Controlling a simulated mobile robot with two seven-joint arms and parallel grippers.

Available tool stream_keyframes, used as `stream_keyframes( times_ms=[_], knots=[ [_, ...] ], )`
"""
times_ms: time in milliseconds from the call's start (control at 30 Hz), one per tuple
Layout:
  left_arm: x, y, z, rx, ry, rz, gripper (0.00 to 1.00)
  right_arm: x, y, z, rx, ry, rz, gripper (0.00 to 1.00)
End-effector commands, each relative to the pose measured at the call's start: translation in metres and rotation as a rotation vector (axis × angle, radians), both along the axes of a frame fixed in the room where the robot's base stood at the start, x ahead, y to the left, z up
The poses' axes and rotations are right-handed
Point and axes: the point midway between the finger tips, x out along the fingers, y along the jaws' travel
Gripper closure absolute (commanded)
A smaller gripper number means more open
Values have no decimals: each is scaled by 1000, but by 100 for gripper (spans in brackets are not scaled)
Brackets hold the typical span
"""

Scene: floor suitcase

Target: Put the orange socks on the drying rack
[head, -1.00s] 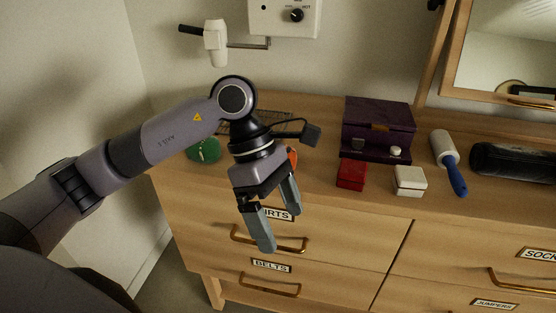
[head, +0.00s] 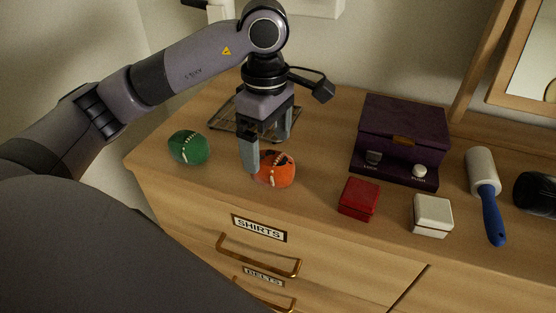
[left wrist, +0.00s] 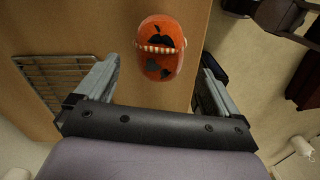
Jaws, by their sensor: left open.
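The orange socks (head: 277,170) are a rolled ball with dark patches and a pale toothed band, on the dresser top near its front edge. They also show in the left wrist view (left wrist: 160,48), ahead of and between the open fingers. My left gripper (head: 268,148) is open and empty, pointing down just behind and above the socks; one finger overlaps their left side in the head view. The drying rack (head: 228,122) is a dark wire grid lying behind the gripper, partly hidden by it. It also shows in the left wrist view (left wrist: 52,80). My right gripper is not in view.
A green ball (head: 188,148) with a pale band lies left of the orange socks. A red box (head: 358,199), a white box (head: 431,215), a purple case (head: 402,135) and a lint roller (head: 485,190) stand to the right. Drawers are below the front edge.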

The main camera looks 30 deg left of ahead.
Motion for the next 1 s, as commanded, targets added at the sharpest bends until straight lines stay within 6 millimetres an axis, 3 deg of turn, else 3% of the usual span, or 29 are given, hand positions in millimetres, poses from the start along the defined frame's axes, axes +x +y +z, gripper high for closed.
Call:
stream_keyframes(
  times_ms=[367, 667, 867, 1000],
  knots=[
    [3, -3, -52, 0, 2, 1, 4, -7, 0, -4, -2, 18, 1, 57],
    [3, -3, -58, 0, -1, 0, 4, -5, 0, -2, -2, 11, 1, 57],
    [3, -3, -57, 0, -1, 0, 60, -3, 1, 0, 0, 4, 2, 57],
    [3, -3, -57, 0, -1, 0, 65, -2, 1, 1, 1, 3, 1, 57]
  ],
)
